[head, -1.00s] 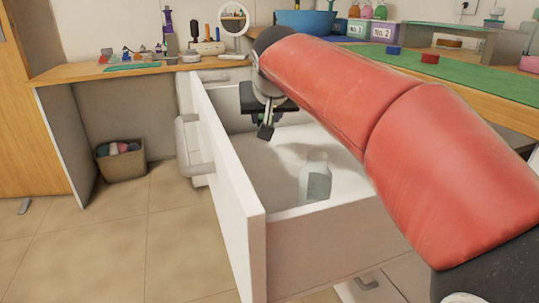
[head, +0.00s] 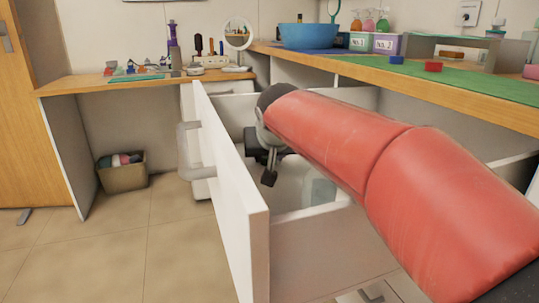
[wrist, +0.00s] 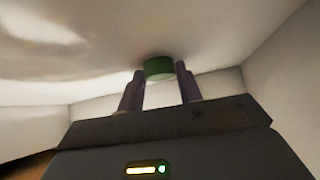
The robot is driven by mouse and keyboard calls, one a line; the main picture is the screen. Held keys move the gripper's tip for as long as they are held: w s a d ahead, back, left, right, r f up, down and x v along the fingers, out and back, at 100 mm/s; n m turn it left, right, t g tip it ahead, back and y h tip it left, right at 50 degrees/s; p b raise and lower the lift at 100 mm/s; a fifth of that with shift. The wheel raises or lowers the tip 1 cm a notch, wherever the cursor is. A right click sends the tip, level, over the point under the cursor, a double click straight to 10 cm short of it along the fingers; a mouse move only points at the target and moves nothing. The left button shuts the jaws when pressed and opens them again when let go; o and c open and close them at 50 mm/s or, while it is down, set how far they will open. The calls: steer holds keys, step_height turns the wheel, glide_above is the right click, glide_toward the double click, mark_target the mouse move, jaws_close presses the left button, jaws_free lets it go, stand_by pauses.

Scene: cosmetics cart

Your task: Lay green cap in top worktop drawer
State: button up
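The open white drawer (head: 238,200) stands pulled out below the worktop. My gripper (head: 268,178) is lowered inside it, partly hidden by the drawer front and my red arm. In the wrist view the green cap (wrist: 159,68) sits between the fingertips of my gripper (wrist: 160,80), with a finger close against each side; they appear shut on it. The pale drawer floor lies just beyond the cap. I cannot tell whether the cap touches it. The cap is hidden in the head view.
A translucent bottle (head: 322,190) stands in the drawer, partly covered by my arm. Drawer walls rise close around my gripper. The wooden worktop (head: 400,75) above carries a blue bowl (head: 308,36) and a red block (head: 433,66). A waste basket (head: 122,172) stands on the floor at left.

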steer(key=o, duration=0.4)
steer(key=shift+c, duration=0.2)
steer(key=shift+r, duration=0.3)
steer(key=p+v, duration=0.2)
steer(key=v, duration=0.9)
steer(key=shift+s+r, duration=0.2)
steer(key=shift+s, duration=0.2)
steer(key=shift+r, duration=0.1)
